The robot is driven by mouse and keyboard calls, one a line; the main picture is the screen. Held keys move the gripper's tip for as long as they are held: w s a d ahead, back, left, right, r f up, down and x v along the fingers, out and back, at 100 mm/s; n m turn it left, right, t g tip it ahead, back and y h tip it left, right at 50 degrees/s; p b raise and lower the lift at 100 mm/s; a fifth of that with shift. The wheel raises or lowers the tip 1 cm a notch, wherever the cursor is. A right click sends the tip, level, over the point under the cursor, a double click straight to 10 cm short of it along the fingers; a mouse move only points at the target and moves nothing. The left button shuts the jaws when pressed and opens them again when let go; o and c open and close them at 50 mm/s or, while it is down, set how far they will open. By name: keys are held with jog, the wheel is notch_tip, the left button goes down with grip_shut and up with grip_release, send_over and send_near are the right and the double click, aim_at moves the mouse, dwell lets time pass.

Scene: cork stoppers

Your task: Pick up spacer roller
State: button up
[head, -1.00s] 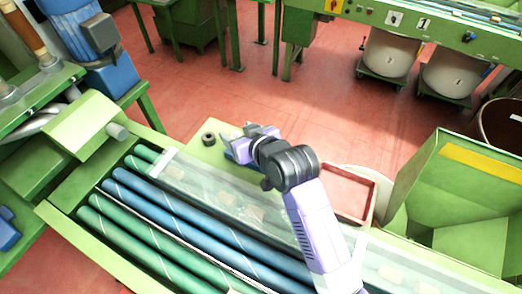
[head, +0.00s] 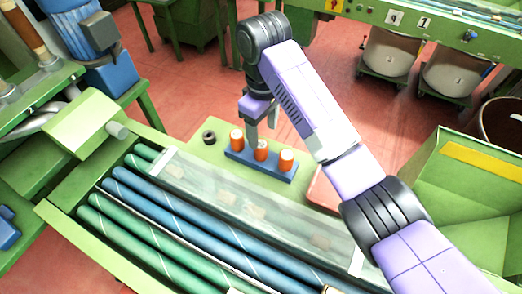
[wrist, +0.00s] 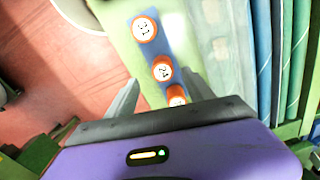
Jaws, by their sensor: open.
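Three orange rollers with white tops stand upright in a row on a blue holder (head: 249,158): a left one (head: 237,140), a middle one (head: 261,150) and a right one (head: 286,161). Which of them is called the spacer roller I cannot tell. My gripper (head: 262,128) is open, pointing down just above the row, close to the middle roller. In the wrist view, the roller marked 24 (wrist: 162,69) lies between my open fingers (wrist: 160,92). The roller marked 31 (wrist: 144,29) is beyond the fingertips, and a third roller (wrist: 177,97) is partly hidden by my gripper.
A black ring (head: 209,137) lies left of the holder on the green surface. A clear cover (head: 225,190) and long blue and green rollers (head: 180,215) run along the front. A reddish tray (head: 322,192) is at the right, partly behind my arm.

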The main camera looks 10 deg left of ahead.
aim_at(261, 144)
notch_tip(261, 144, down, 2)
jog(key=shift+f+b, duration=0.1)
jog(key=shift+b, duration=0.3)
jog(key=shift+s+a+f+p, duration=0.1)
jog(key=shift+f+p, duration=0.15)
jog(key=shift+f, duration=0.95)
jog(key=shift+s+a+f+p, duration=0.1)
jog(key=shift+f+p, duration=0.15)
jog(key=shift+f, duration=0.95)
grip_shut()
